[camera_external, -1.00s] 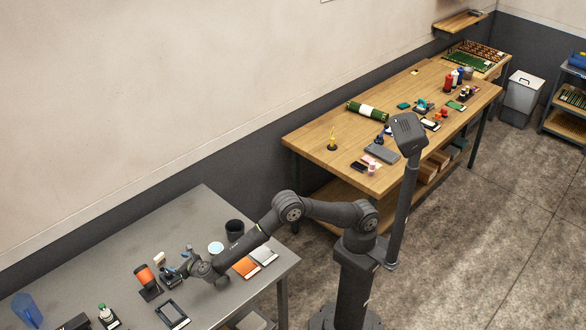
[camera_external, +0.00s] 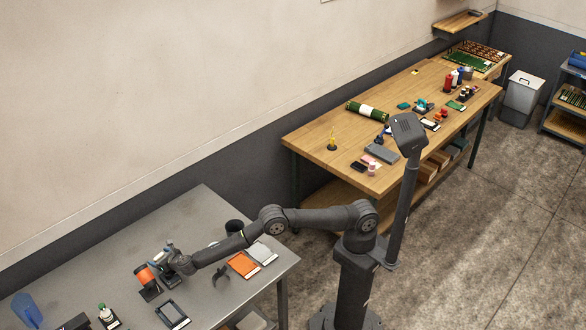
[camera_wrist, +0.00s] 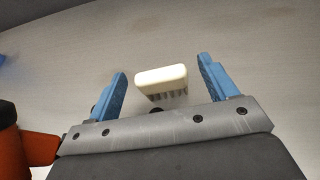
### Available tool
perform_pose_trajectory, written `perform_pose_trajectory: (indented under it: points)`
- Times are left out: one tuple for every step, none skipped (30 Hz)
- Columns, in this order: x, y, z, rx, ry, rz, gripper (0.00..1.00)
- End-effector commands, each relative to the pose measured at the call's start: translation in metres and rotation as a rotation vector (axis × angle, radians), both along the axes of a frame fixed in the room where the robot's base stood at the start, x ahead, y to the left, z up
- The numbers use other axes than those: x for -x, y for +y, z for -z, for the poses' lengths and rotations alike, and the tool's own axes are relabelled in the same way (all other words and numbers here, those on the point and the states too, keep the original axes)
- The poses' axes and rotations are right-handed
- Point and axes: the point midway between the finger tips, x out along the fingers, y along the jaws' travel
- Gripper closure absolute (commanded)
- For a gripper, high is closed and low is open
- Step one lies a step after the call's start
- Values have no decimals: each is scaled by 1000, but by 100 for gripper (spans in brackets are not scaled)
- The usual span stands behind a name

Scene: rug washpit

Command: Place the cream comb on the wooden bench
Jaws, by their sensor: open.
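The cream comb (camera_wrist: 161,82) stands on the grey table, its teeth toward my gripper's palm in the wrist view. My gripper (camera_wrist: 162,66) is open, with one blue finger on each side of the comb and visible gaps between. In the external view my gripper (camera_external: 163,252) is low over the grey table, and the comb cannot be made out behind it. The wooden bench (camera_external: 310,143) stands farther back, right of the grey table, with a bare stretch at its near left end.
An orange roll on a dark stand (camera_external: 145,275) is close beside my gripper; it also shows at the wrist view's left edge (camera_wrist: 35,148). A black cup (camera_external: 234,227) and an orange pad (camera_external: 242,264) are on the grey table (camera_external: 95,265). A green roll (camera_external: 367,111) lies on the bench.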

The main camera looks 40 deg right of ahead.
Motion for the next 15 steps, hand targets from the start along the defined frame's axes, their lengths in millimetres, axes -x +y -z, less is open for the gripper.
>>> perform_pose_trajectory:
  points:
    - [-5,0,3,0,1,1,22]
    - [-6,1,3,-2,0,1,22]
    - [-8,1,4,-2,1,1,22]
    - [-9,1,5,-1,1,0,22]
    - [-10,1,5,0,1,0,22]
    - [-10,2,5,0,1,-1,22]
    - [-11,2,5,0,1,-1,22]
    - [-11,2,5,0,1,-1,22]
    - [-11,2,5,0,1,-1,22]
    - [-11,2,5,0,1,-1,22]
    - [-11,2,5,0,1,-1,22]
    - [-11,2,5,0,1,-1,22]
    - [-11,2,5,0,1,-1,24]
    - [-11,2,5,0,1,-1,30]
    - [-11,2,5,0,1,-1,38]
